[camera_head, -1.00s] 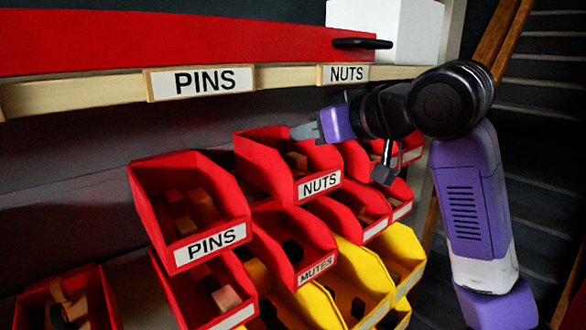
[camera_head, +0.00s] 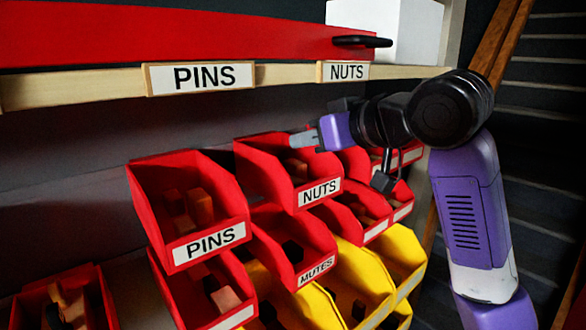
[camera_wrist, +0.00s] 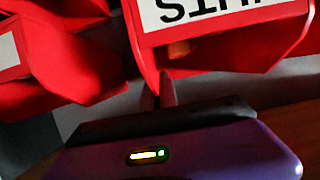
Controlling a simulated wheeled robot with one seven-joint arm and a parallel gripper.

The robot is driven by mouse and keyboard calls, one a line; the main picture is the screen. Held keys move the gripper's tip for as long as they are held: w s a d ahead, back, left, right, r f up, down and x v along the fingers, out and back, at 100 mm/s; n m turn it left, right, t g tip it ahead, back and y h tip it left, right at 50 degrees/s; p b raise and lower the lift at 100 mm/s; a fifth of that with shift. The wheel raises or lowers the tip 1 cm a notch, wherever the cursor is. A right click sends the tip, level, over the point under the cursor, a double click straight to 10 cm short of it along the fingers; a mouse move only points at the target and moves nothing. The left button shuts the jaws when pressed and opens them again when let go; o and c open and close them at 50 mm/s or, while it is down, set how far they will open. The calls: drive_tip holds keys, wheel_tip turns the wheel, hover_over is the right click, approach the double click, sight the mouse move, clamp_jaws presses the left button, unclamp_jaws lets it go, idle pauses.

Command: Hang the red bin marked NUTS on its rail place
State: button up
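The red bin marked NUTS (camera_head: 318,192) is in the upper row in the head view, right of the red PINS bin (camera_head: 209,243) and above the MUTES bin (camera_head: 317,267). It sits roughly upright with small blocks inside. My gripper (camera_head: 303,138) reaches in from the right, its fingers at the bin's upper rim. In the wrist view the fingers (camera_wrist: 160,86) are close together against a red wall of the bin, whose label (camera_wrist: 205,10) shows upside down. The bin's back and its contact with a rail are hidden.
A wooden shelf edge with a PINS plate (camera_head: 200,78) and a NUTS plate (camera_head: 344,71) runs above. Red bins and yellow bins (camera_head: 355,290) crowd below and to the right. A gap of dark wall lies between shelf and bins.

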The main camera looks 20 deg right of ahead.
drive_tip(key=o, duration=0.5)
drive_tip(key=shift+f, duration=0.1)
